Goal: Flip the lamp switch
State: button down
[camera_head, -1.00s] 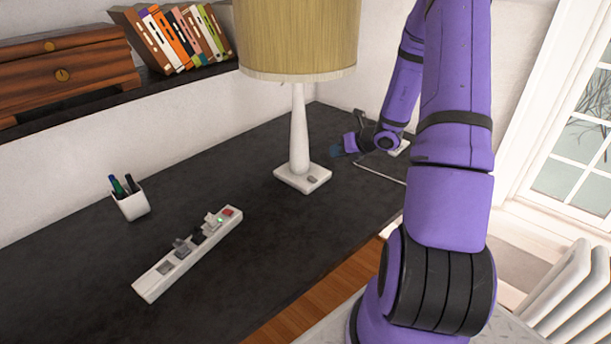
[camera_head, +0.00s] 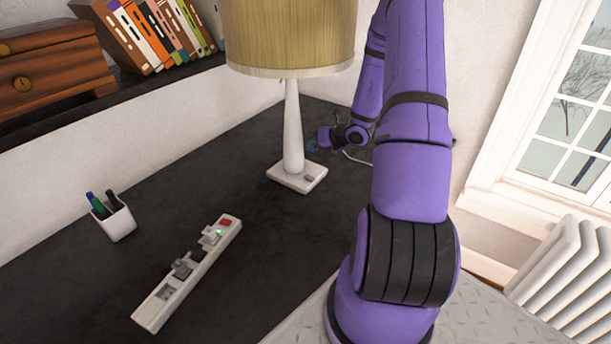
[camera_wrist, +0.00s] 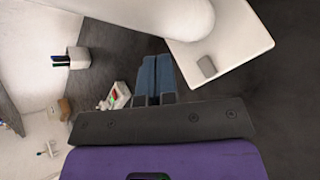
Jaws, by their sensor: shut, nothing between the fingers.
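The lamp (camera_head: 293,125) stands upright on the dark desk, with a white stem, a square white base and a yellowish shade. A small grey switch (camera_head: 309,177) sits on top of the base near its front corner. In the wrist view the lamp base (camera_wrist: 236,32) is at the upper right, with the grey switch (camera_wrist: 207,66) near its edge. My gripper (camera_wrist: 157,62) is shut and empty, its blue fingertips just left of the switch in that view and apart from it. In the head view my gripper (camera_head: 313,146) is small, just right of the lamp stem.
A power strip (camera_head: 187,275) with a lit green light lies at the front left of the desk (camera_head: 270,235). A pen cup (camera_head: 117,222) stands behind it. Books (camera_head: 155,35) and a wooden drawer box (camera_head: 52,65) sit on the shelf. A radiator (camera_head: 575,265) is at right.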

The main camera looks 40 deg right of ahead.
jog(key=shift+w+a+f, duration=0.1)
jog(key=shift+w+f, duration=0.1)
jog(key=shift+f, duration=1.25)
jog(key=shift+w+d+f, duration=0.1)
jog(key=shift+w+f, duration=0.15)
jog(key=shift+f, duration=1.2)
jog(key=shift+w+a+f, duration=0.1)
jog(key=shift+w+f, duration=0.1)
jog(key=shift+f, duration=1.25)
jog(key=shift+f, duration=0.2)
jog(key=shift+f, duration=0.2)
jog(key=shift+w+f, duration=0.1)
jog(key=shift+f, duration=0.2)
jog(key=shift+r, duration=0.75)
jog(key=shift+s+r, duration=0.25)
jog(key=shift+r, duration=1)
jog(key=shift+s+r, duration=0.25)
jog(key=shift+r, duration=0.95)
